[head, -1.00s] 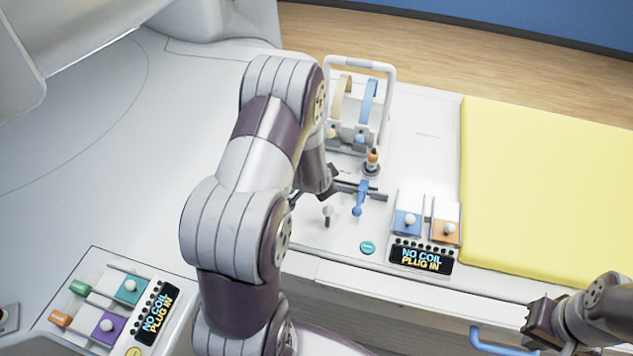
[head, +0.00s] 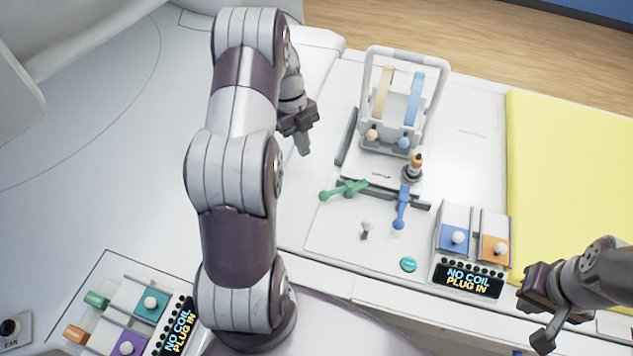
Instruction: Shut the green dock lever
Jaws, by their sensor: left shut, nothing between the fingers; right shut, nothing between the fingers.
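The green dock lever (head: 344,190) is on the white table's dock, left of the blue lever (head: 402,208). It points out to the left, roughly along the dark rail, with its round knob at the left end. The blue lever points toward the front edge. My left gripper (head: 304,148) is shut and empty, above the table, up and to the left of the green lever and apart from it. My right gripper (head: 537,318) is at the lower right, shut and empty, far from the levers.
A white frame (head: 441,75) with tan and blue straps stands behind the levers. An orange-topped post (head: 416,165) and a small grey-white knob (head: 367,227) are close by. A panel reading "NO COIL PLUG IN" (head: 469,279) is at right. A yellow pad (head: 575,180) lies further right.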

